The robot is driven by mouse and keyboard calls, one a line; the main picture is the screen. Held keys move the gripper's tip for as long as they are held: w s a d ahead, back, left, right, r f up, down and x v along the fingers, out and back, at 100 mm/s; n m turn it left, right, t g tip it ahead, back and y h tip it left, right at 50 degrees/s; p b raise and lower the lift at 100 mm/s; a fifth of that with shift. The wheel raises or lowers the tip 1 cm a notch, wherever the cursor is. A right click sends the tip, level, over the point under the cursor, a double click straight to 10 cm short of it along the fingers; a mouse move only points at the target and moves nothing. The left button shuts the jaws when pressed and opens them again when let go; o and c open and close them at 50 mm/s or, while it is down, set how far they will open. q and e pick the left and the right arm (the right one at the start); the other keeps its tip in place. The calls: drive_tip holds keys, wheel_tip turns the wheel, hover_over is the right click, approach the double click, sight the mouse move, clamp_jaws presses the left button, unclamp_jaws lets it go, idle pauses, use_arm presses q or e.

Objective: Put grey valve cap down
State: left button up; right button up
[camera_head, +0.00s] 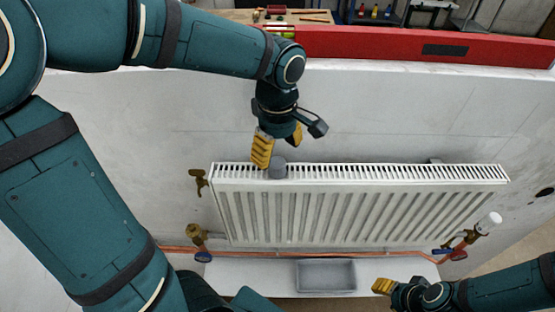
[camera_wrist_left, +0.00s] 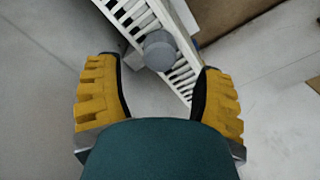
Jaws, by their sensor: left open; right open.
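The grey valve cap (camera_head: 278,168) stands on the top grille of the white radiator (camera_head: 350,215), left of its middle. It also shows in the left wrist view (camera_wrist_left: 159,50), beyond the fingertips. My left gripper (camera_head: 277,150) is open just above and behind the cap, with its yellow fingers spread. In the left wrist view the left gripper (camera_wrist_left: 160,85) has nothing between its fingers, and the cap looks apart from both. My right gripper (camera_head: 381,287) is at the lower right, below the radiator, and its fingers show only in small part.
A grey tray (camera_head: 326,275) lies below the radiator. Brass valves sit at the left (camera_head: 197,236), and a white-capped valve (camera_head: 488,223) is at the right. A copper pipe (camera_head: 385,253) runs underneath. A red level (camera_head: 420,46) lies along the wall top.

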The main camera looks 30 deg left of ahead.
sight(277, 162)
use_arm(q)
wheel_tip(277, 162, up, 7)
idle(0.3)
idle(0.5)
